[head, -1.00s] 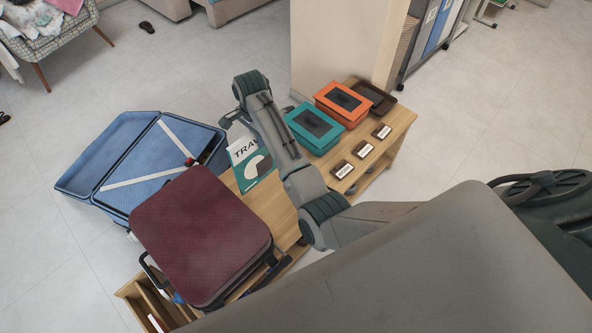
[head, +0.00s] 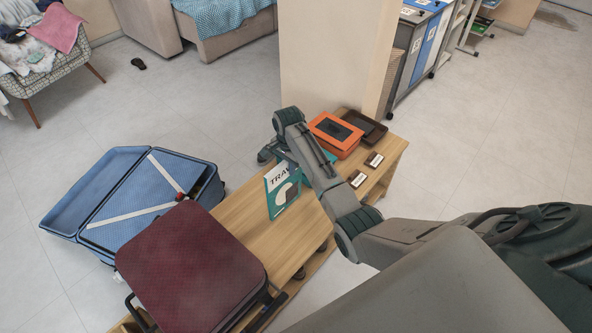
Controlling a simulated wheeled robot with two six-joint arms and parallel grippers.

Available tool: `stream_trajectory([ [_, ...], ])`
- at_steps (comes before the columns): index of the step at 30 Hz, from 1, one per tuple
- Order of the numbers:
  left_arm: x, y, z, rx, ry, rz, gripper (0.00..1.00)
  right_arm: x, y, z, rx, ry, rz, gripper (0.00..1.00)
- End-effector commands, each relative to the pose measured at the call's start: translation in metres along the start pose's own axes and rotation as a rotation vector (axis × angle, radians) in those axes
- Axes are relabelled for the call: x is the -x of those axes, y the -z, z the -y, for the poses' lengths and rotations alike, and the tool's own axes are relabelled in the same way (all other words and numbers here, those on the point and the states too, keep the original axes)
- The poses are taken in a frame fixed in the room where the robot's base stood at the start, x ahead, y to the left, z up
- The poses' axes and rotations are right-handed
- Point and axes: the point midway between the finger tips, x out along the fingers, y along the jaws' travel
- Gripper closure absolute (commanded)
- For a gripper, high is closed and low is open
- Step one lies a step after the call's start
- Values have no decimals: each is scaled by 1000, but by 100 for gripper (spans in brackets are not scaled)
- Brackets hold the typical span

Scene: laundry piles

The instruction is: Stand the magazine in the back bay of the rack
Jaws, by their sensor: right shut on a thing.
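The magazine (head: 283,194) is white and teal with "TRAV" lettering. It is held up on edge, front cover towards me, over the wooden bench; whether its lower edge touches the wood I cannot tell. My right gripper (head: 284,163) is shut on its top edge, partly hidden by my forearm. A sliver of light wood (head: 128,325) at the bottom edge, beside the maroon suitcase, may be the rack; its bays do not show now. My left gripper is not in view.
The maroon suitcase (head: 190,265) covers the bench's near end. An open blue suitcase (head: 140,205) lies left of it. An orange box (head: 335,135), a brown tray (head: 362,127) and small labelled blocks (head: 374,160) occupy the far end. The bench middle (head: 245,215) is clear.

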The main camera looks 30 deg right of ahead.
Motion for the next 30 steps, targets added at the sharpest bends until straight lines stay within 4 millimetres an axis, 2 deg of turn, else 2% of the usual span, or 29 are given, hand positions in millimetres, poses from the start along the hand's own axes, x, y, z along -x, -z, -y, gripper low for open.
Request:
stream_trajectory([
  [8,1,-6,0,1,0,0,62,-1,28,-8,-2,0,-2,100],
  [12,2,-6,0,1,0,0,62,-26,25,-7,1,-1,2,100],
  [15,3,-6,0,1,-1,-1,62,-35,25,-7,0,0,1,100],
  [25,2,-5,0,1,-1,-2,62,-39,25,-7,0,1,0,100],
  [26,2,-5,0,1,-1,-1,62,-39,25,-7,0,0,0,82],
  [27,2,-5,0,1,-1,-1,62,-39,25,-7,0,0,0,74],
  [28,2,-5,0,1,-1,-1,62,-39,25,-7,0,0,0,68],
  [30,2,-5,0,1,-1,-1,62,-39,25,-7,0,0,0,66],
])
